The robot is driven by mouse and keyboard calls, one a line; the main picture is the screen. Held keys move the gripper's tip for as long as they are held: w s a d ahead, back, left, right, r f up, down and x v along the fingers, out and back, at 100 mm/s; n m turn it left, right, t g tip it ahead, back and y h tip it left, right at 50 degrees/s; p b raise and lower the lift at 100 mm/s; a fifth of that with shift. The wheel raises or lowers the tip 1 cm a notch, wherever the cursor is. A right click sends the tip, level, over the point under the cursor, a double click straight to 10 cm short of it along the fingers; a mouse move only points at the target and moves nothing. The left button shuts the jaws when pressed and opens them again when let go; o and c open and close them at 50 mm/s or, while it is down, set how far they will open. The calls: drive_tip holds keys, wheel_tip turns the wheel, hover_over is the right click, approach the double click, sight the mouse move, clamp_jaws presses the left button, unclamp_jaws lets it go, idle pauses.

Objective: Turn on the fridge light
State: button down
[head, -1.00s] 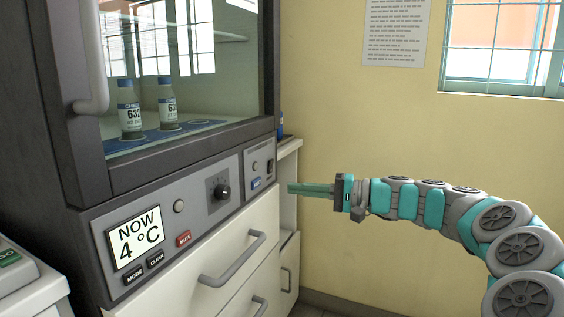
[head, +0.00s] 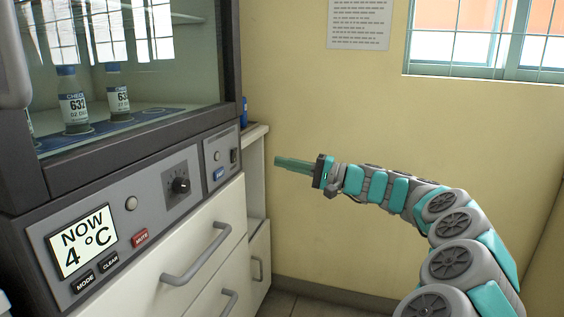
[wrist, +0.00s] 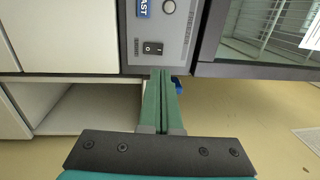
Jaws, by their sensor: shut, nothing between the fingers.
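The fridge (head: 225,115) stands at the left with a glass door and a grey control panel (head: 110,210). At the panel's right end is a small dark rocker switch (head: 234,156). In the wrist view this black rocker switch (wrist: 153,48) has a light mark and lies just ahead of the fingertips, slightly left of them. My gripper (head: 276,161) has its green fingers pressed together and empty. It is right of the panel in the head view, apart from it. In the wrist view its fingers (wrist: 161,72) point at the panel's edge area.
Drawer handles (head: 196,255) stick out below. A side cabinet (head: 257,200) stands behind; the yellow wall is at right.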

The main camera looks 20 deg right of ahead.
sight(236, 151)
drive_tip(key=p+x, duration=0.1)
drive_tip(key=x, duration=1)
drive_tip(key=shift+a, duration=0.1)
drive_tip(key=shift+w+a+r+p, duration=0.15)
drive_tip(key=shift+r+p, duration=0.05)
drive_tip(key=shift+p, duration=0.25)
drive_tip(key=r+b+v, duration=0.1)
drive_tip(key=r+v, duration=0.2)
drive_tip(key=v, duration=1)
drive_tip(key=shift+s+d, duration=0.3)
drive_tip(key=shift+d, duration=0.2)
drive_tip(key=shift+a, duration=0.1)
